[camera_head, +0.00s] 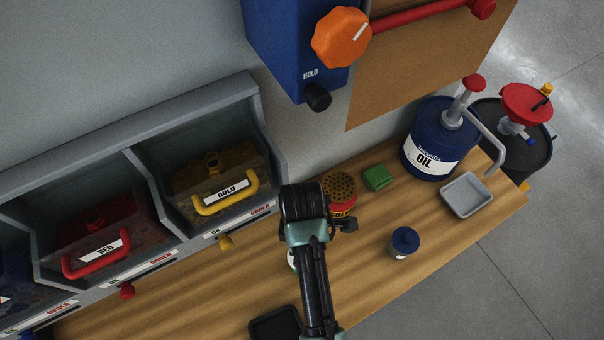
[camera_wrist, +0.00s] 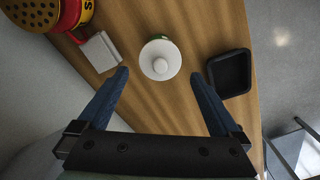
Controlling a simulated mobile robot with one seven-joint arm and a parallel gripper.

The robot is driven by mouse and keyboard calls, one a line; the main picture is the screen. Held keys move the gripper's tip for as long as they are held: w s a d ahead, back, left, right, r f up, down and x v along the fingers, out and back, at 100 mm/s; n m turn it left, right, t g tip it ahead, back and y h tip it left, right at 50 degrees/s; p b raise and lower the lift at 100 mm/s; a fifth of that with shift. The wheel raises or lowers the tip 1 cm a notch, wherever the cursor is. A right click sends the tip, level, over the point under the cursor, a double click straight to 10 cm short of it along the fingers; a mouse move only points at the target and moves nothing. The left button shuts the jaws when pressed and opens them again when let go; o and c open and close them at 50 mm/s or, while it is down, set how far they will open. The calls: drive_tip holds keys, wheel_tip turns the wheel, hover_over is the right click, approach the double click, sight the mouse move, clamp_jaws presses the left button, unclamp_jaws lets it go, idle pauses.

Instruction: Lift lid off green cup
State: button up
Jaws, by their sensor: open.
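The green cup shows in the wrist view from above, with its white lid (camera_wrist: 160,60) on it. The lid has a round knob in its middle. Only a thin strip of green (camera_wrist: 158,37) shows past the lid's far edge; the rest of the cup is hidden below it. In the head view my arm covers nearly all of the cup. My gripper (camera_wrist: 160,76) is open and empty. Its two blue fingers are apart, one left and one right of the lid, with their tips slightly nearer the camera's lower side. I see no contact with the lid.
A black tray (camera_wrist: 230,73) lies right of the cup on the wooden bench (camera_head: 350,260). A red can with a perforated top (camera_head: 340,187), a green block (camera_head: 378,177), a blue pot (camera_head: 403,242), a grey tray (camera_head: 466,195) and an oil drum (camera_head: 436,135) stand around. Bins (camera_head: 215,185) line the wall.

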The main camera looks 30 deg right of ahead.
drive_tip(key=shift+w+a+f+p, duration=0.15)
drive_tip(key=shift+f+p, duration=0.45)
drive_tip(key=shift+f, duration=1.8)
